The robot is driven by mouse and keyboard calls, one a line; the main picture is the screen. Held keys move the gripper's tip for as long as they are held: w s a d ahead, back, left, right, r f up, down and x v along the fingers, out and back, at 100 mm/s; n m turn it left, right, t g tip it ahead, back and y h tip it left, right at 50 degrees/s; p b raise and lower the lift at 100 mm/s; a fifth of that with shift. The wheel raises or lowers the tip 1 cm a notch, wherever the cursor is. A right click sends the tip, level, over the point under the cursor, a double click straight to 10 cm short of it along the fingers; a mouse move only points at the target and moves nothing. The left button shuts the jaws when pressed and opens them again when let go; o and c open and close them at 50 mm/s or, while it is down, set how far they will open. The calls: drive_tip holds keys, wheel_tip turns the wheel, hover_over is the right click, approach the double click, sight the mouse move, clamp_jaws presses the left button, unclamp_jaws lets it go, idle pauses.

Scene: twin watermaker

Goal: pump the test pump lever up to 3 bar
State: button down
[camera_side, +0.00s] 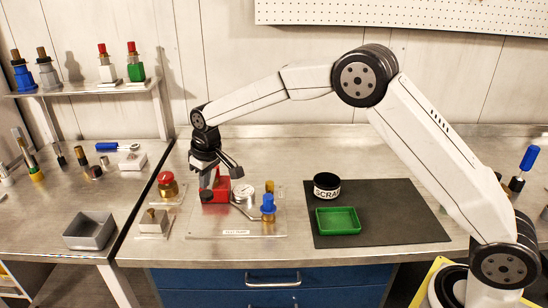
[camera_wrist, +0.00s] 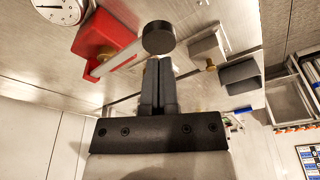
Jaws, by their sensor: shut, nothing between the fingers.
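The test pump has a red body (camera_side: 222,187), which also shows in the wrist view (camera_wrist: 100,38). Its lever is a pale rod (camera_wrist: 118,57) ending in a black round knob (camera_wrist: 158,38). A white dial gauge (camera_side: 242,189) stands beside the pump and is partly cut off in the wrist view (camera_wrist: 58,9); its reading is too small to tell. My gripper (camera_wrist: 159,62) is shut and empty, its fingertips right at the knob; I cannot tell if they touch. In the side view my gripper (camera_side: 212,183) is over the pump's left side and partly hides the lever.
A blue-capped fitting (camera_side: 268,206) stands on the pump's plate (camera_side: 215,231). A brass fitting with a red top (camera_side: 167,184) is to the left. A dark mat (camera_side: 400,215) with a green tray (camera_side: 338,227) and a black SCRAP cup (camera_side: 326,190) lies right.

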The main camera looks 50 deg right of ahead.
drive_tip(key=shift+r, duration=0.15)
idle(0.4)
drive_tip(key=shift+r, duration=2.95)
drive_tip(key=s+d+f+m, duration=0.1)
drive_tip(key=s+d+f, duration=0.1)
drive_tip(key=s, duration=0.8)
drive_tip(key=s+d+f+m, duration=0.1)
drive_tip(key=s+d+f, duration=0.2)
drive_tip(key=s, duration=0.7)
drive_tip(key=s+d+f+m, duration=0.1)
drive_tip(key=s+d+f, duration=0.2)
drive_tip(key=s+d, duration=0.3)
drive_tip(key=s, duration=0.4)
drive_tip(key=shift+s+f+h, duration=0.15)
drive_tip(key=shift+h, duration=0.15)
drive_tip(key=c, duration=1.3)
unclamp_jaws()
drive_tip(key=shift+d, duration=0.1)
